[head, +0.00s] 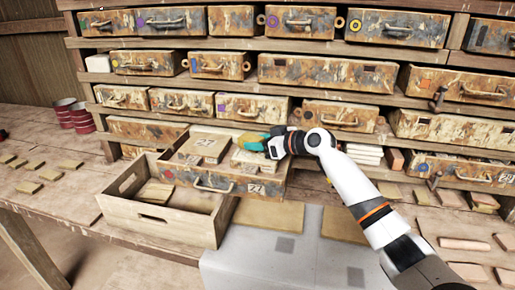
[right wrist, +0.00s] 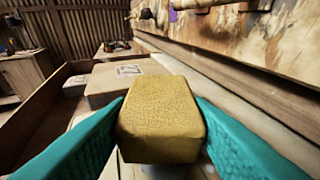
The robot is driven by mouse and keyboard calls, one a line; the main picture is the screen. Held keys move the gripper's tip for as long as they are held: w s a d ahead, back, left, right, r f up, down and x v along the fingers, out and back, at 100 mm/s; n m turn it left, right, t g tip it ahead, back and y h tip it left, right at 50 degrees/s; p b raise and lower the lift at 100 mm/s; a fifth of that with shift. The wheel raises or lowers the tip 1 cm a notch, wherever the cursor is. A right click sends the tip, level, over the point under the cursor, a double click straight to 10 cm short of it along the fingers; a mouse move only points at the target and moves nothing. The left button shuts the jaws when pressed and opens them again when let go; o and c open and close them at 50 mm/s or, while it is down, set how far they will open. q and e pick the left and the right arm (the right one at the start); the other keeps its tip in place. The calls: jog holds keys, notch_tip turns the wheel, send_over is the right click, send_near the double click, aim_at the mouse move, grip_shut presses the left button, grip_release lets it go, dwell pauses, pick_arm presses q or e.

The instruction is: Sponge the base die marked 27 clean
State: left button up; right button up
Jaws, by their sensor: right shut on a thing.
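My right gripper (head: 258,146) has teal fingers and is shut on a yellow sponge (right wrist: 160,118), which it holds over the right part of a pulled-out drawer (head: 208,181). Another pale block (head: 249,163) lies under the gripper, partly hidden. Whether the sponge touches it I cannot tell. My left gripper is not in view.
An open wooden crate (head: 180,228) with a block inside stands in front of the drawer. Shelves of painted drawers (head: 320,72) rise behind. Red tins (head: 80,116) and several small tiles (head: 28,188) lie at the left. Several tiles lie at the right.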

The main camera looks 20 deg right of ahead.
jog(key=shift+f, duration=0.1)
jog(key=shift+s+a+p, duration=0.35)
jog(key=shift+s+p, duration=0.25)
jog(key=shift+p, duration=0.1)
jog(key=shift+s+a+p, duration=0.3)
jog(key=shift+s+a, duration=0.1)
jog(key=shift+s, duration=0.25)
jog(key=shift+w+d+f+b, duration=0.1)
jog(key=shift+w+d+b, duration=0.15)
jog(key=shift+w+b, duration=0.3)
jog(key=shift+w+d+b, duration=0.5)
jog(key=shift+w+b, duration=0.15)
jog(key=shift+w, duration=0.1)
jog(key=shift+r, duration=0.2)
